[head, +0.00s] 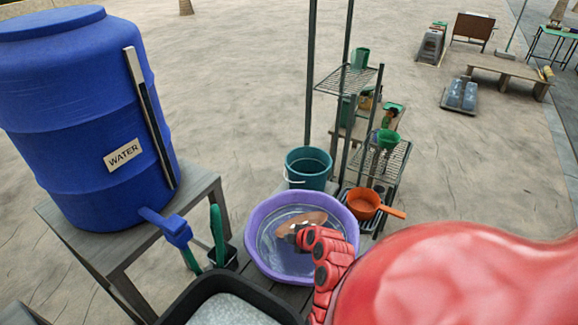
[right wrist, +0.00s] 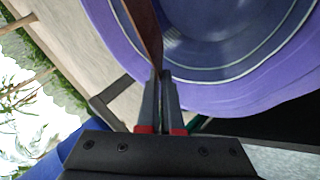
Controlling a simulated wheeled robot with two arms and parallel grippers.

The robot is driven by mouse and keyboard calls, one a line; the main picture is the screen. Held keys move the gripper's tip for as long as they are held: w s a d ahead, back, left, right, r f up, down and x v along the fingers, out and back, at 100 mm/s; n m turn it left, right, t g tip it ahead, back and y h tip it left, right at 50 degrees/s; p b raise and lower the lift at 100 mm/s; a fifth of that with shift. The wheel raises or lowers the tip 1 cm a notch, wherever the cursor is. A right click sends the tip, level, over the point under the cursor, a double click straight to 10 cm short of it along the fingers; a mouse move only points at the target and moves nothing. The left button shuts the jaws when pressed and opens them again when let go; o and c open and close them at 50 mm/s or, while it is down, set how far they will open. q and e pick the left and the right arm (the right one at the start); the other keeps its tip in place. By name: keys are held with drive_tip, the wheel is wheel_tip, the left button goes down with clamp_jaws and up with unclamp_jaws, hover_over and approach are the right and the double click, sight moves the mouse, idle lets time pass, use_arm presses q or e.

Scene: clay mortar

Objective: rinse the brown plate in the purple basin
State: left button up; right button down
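The purple basin (head: 252,241) stands on a dark slatted surface in the middle of the head view, with water in it. The brown plate (head: 296,222) is tilted inside the basin's rim, partly hidden by my right gripper (head: 297,236). In the right wrist view the plate (right wrist: 146,27) shows nearly edge-on, between the fingertips of the right gripper (right wrist: 160,78), which are shut on it. The purple basin (right wrist: 230,98) lies behind it there. I cannot tell how deep the plate is in the water. My left gripper is not in view.
A blue water barrel (head: 75,110) with a tap stands on a table (head: 97,235) at left. A teal bucket (head: 308,167) is behind the basin, an orange pan (head: 363,203) to its right. A black tub (head: 222,297) sits in front, and a wire shelf (head: 349,80) rises behind.

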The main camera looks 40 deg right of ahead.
wheel_tip(320, 180, down, 10)
drive_tip(key=shift+f, duration=0.15)
idle(0.4)
drive_tip(key=shift+b, duration=0.3)
drive_tip(key=shift+f+b, duration=0.45)
drive_tip(key=shift+b, duration=0.3)
